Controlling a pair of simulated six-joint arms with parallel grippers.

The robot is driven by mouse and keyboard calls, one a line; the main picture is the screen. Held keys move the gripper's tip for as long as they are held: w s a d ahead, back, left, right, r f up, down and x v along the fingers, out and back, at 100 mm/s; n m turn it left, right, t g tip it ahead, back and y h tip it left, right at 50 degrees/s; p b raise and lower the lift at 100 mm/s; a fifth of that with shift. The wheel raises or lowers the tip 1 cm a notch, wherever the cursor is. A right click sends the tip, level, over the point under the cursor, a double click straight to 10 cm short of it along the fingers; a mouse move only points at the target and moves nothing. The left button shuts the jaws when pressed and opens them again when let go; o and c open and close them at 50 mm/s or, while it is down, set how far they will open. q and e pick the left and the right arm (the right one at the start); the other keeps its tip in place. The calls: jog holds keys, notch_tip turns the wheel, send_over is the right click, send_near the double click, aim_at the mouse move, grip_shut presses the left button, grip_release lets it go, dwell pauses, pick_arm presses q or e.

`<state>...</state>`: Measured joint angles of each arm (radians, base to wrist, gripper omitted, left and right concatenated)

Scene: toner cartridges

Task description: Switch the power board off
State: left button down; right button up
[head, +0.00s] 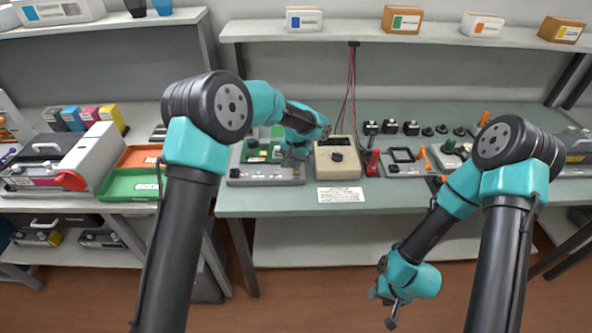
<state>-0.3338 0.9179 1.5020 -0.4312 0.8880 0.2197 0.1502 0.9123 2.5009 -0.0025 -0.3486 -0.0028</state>
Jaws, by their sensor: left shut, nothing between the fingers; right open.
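A grey fixture (262,175) holding a green circuit board (257,154) sits on the bench, left of a beige box (338,168) with a dark knob. I cannot tell for certain which of these is the power board, and no switch position is readable. My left gripper (294,157) is shut and empty over the right side of the grey fixture, close to the beige box. My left forearm hides part of the fixture's back. Whether the fingertips touch anything is too small to tell. My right gripper (391,316) is open and empty, low in front of the bench.
Red leads (351,85) hang from the shelf behind the beige box. A white label (341,195) lies at the bench's front edge. Several black knobs and parts stand to the right. Green (130,186) and orange (139,156) trays and a printer (62,165) are at left.

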pick_arm(q)
jog(key=shift+f, duration=0.45)
dwell(0.3)
jog(key=shift+r, duration=0.1)
jog(key=shift+r, duration=3.45)
